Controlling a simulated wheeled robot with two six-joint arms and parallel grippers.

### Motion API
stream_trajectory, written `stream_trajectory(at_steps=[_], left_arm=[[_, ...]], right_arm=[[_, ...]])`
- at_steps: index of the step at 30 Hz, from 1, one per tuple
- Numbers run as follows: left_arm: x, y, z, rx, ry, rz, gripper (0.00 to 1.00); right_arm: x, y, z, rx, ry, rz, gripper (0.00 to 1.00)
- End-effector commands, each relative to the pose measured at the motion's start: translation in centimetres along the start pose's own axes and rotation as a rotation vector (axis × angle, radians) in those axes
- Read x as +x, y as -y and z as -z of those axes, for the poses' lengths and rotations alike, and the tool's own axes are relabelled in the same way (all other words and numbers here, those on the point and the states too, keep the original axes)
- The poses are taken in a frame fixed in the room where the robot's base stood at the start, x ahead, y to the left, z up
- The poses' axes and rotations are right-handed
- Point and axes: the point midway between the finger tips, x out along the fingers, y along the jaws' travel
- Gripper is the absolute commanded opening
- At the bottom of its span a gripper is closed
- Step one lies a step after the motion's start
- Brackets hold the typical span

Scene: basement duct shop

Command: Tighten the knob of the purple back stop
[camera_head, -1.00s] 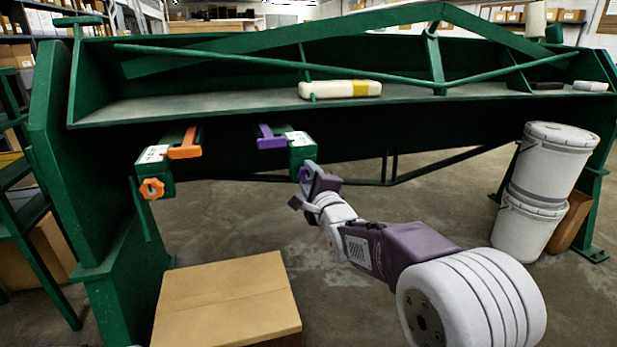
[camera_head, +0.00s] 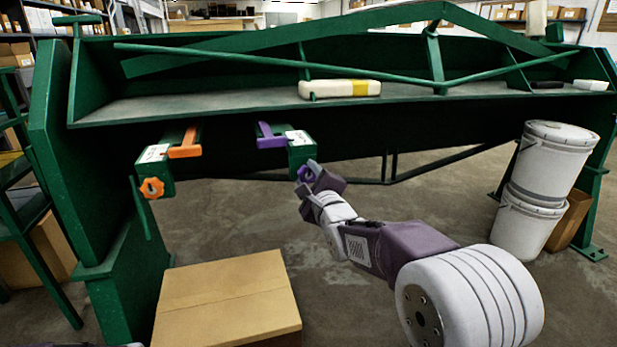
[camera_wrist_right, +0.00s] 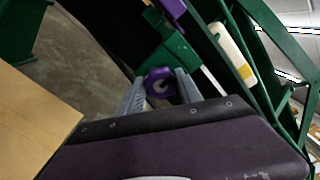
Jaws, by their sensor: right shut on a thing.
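The purple back stop (camera_head: 268,136) is on the right of two stops under the green machine's shelf, on a green block (camera_head: 301,152) with a white label. Its purple knob (camera_wrist_right: 160,84) shows in the right wrist view between the two fingers. In the head view the knob (camera_head: 304,174) is partly hidden by the fingers. My right gripper (camera_head: 305,178) is shut on the knob, below the green block; it also shows in the right wrist view (camera_wrist_right: 160,90). My left gripper is not in view.
An orange back stop (camera_head: 185,149) with an orange knob (camera_head: 152,188) hangs to the left. A cardboard box (camera_head: 228,300) stands below. White buckets (camera_head: 530,225) are stacked at right. A cream bar with a yellow band (camera_head: 340,88) lies on the shelf.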

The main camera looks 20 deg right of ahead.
Motion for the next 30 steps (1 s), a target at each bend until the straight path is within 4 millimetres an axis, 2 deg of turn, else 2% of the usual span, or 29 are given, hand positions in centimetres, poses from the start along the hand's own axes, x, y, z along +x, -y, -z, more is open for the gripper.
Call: stream_trajectory(at_steps=[3, 4, 5, 6, 17, 20, 27, 30], left_arm=[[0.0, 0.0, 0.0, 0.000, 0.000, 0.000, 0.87], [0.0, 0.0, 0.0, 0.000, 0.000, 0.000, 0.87], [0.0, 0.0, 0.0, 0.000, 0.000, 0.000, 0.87], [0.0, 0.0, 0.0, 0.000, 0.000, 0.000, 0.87], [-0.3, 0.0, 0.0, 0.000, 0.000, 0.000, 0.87], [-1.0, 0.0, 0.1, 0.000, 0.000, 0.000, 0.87], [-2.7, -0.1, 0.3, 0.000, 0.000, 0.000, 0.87], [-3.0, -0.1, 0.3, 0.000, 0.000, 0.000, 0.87]], right_arm=[[0.0, -0.2, 0.1, 0.002, -0.004, -0.006, 0.02], [0.0, -0.2, 0.1, 0.002, -0.004, -0.006, 0.50], [0.0, -0.2, 0.1, 0.002, -0.004, -0.006, 0.59], [0.0, -0.2, 0.1, 0.002, -0.003, -0.005, 0.63], [-0.5, 0.1, 0.0, 0.000, -0.001, -0.002, 0.63], [-2.0, 0.2, -0.1, 0.000, -0.002, -0.002, 0.63], [-6.9, 0.2, -0.2, 0.000, -0.002, -0.003, 0.63], [-8.3, 0.1, -0.1, 0.000, -0.002, -0.003, 0.63]])
